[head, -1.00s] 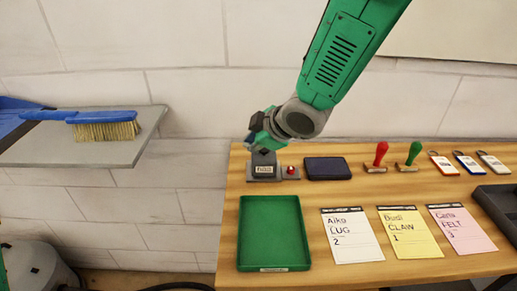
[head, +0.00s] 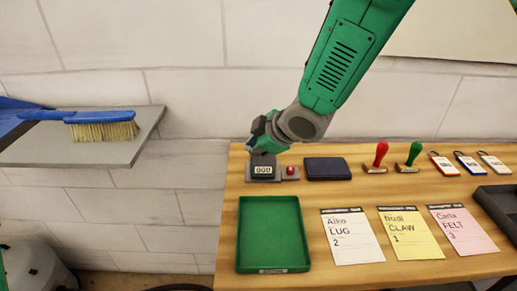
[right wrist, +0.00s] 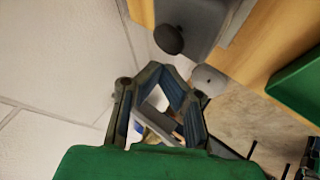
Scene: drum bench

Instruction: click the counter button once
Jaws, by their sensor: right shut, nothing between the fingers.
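The counter (head: 264,170) is a small dark grey box at the back left of the wooden bench. Its white display appears to read 000. My right gripper (head: 258,148) is directly above and behind the counter and hides its top; I cannot tell whether it touches. In the right wrist view the right gripper (right wrist: 170,75) is shut and empty. A dark round knob (right wrist: 168,39) on a grey body shows just past its fingertips, probably the counter's button. My left gripper is not in view.
Red (head: 380,155) and green (head: 413,155) stamps stand farther right. A green tray (head: 273,235) and paper cards (head: 351,236) lie in front.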

